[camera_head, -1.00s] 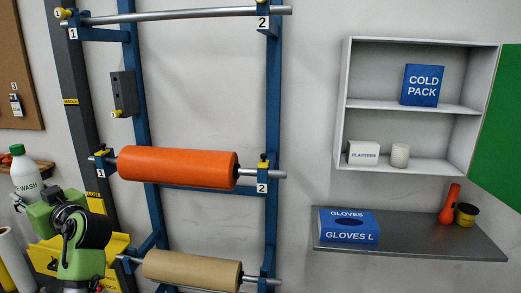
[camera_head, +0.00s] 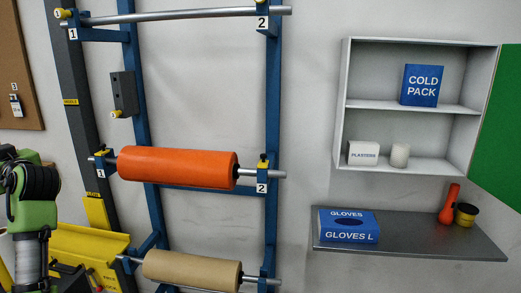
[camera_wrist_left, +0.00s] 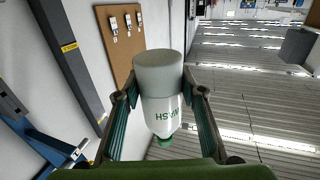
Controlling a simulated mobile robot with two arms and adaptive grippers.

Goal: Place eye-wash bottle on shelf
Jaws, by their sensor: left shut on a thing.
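The white eye-wash bottle (camera_wrist_left: 158,75) with green lettering and a green cap is between the fingers of my left gripper (camera_wrist_left: 159,97) in the left wrist view. The fingers are shut on its sides, and its cap points to the bottom of that picture. The bottle is not seen in the head view, where only my green left arm shows at the left edge. An open white wall cabinet (camera_head: 342,110) has two levels at the right. A grey shelf (camera_head: 420,245) is below it. My right gripper is not in view.
A blue cold pack (camera_head: 422,85) stands on the upper level; plasters (camera_head: 363,153) and a white cup (camera_head: 399,155) stand below. A gloves box (camera_head: 348,226), orange flashlight (camera_head: 449,204) and yellow-black roll (camera_head: 466,214) occupy the grey shelf, whose middle is clear. An orange roll (camera_head: 178,167) hangs on the blue rack.

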